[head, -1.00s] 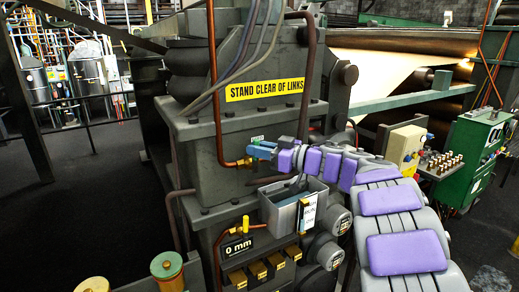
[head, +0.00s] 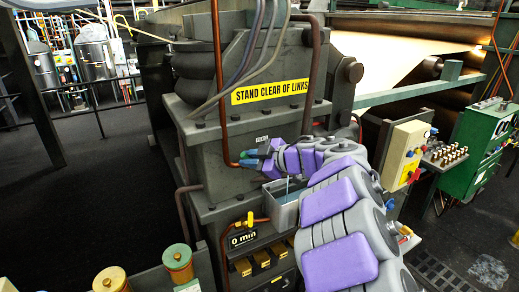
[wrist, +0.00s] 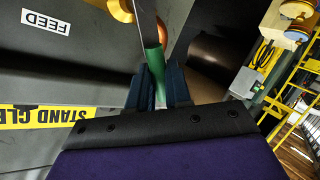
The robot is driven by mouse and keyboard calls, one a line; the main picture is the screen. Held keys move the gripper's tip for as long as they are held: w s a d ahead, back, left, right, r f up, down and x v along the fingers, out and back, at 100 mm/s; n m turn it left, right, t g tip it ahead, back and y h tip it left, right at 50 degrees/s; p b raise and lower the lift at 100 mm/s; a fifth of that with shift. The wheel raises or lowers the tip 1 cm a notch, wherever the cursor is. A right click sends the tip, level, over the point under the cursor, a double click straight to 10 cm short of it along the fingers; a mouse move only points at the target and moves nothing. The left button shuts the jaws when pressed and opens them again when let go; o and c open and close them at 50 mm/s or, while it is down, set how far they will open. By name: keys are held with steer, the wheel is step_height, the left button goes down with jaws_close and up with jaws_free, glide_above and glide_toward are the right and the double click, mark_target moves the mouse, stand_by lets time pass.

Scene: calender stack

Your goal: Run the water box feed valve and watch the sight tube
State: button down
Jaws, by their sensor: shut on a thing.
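The feed valve's lever has a green grip (wrist: 155,62) on a flat metal bar, below an orange valve body (wrist: 122,10) in the wrist view. A FEED label (wrist: 46,20) shows upside down beside it. My gripper (wrist: 155,85) is shut on the green grip, its dark blue fingers on either side. In the head view my gripper (head: 256,162) is at the end of the copper pipe, under the small label. My arm hides the sight tube.
A 0 mm display (head: 242,238) and a yellow valve (head: 249,219) sit left of the water box. The yellow STAND CLEAR OF LINKS sign (head: 270,92) is above. A beige control box (head: 405,155) and green cabinet (head: 485,145) stand right. Dark floor is open at left.

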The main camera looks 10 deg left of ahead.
steer(key=shift+s+a+f+n+h+p, duration=0.35)
steer(key=shift+a+n+h+p, duration=0.05)
steer(key=shift+a+n+h, duration=0.2)
steer(key=c, duration=1.5)
jaws_free()
steer(key=o, duration=0.4)
steer(key=shift+x, duration=1)
steer(key=v, duration=1.7)
steer(key=shift+s+d, duration=0.25)
steer(key=shift+d, duration=0.1)
